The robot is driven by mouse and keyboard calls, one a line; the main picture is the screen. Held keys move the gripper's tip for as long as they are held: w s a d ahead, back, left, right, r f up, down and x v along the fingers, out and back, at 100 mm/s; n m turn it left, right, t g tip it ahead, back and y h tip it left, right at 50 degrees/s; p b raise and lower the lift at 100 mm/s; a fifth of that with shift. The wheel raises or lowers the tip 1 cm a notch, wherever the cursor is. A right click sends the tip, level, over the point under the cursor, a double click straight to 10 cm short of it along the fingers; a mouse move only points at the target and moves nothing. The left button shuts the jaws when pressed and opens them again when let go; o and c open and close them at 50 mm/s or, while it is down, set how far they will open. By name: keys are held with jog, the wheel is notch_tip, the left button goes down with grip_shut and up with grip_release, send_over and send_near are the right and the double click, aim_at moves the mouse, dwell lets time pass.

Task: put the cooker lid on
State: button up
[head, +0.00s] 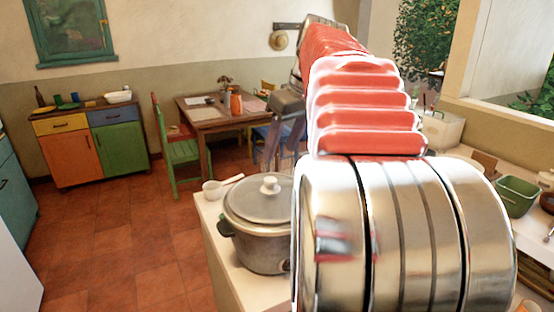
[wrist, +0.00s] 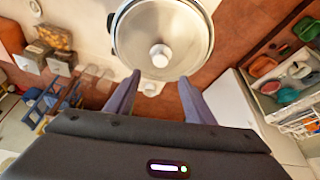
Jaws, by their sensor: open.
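The grey cooker (head: 262,247) stands on the pale counter, with its right side hidden behind my arm. The round lid (head: 247,202) with a white knob (head: 269,186) lies on top of the cooker, looking about level; I cannot tell if it is fully seated. In the wrist view the lid (wrist: 135,40) and knob (wrist: 160,55) show beyond my fingertips. My gripper (head: 280,162) appears above and behind the lid in the head view. In the wrist view my gripper (wrist: 160,76) has its fingers apart, with nothing held between them.
A small white cup (head: 212,190) stands on the counter (head: 222,240) left of the cooker. A green container (head: 515,197) is on the right-hand counter. A dining table (head: 205,112) and a green chair (head: 183,155) stand behind, with open tiled floor to the left.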

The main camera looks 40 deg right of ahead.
jog(key=v, duration=0.3)
jog(key=shift+r, duration=0.2)
jog(key=shift+a, duration=0.1)
dwell(0.7)
jog(key=a+f, duration=0.4)
jog(key=a, duration=0.7)
jog(key=s+a+f, duration=0.5)
jog(key=a+f, duration=0.4)
jog(key=a, duration=0.1)
jog(key=s+a+f+t, duration=0.1)
jog(key=s+a+f, duration=0.5)
jog(key=a+f, duration=0.3)
jog(key=shift+a+f, duration=0.2)
jog(key=shift+a, duration=0.6)
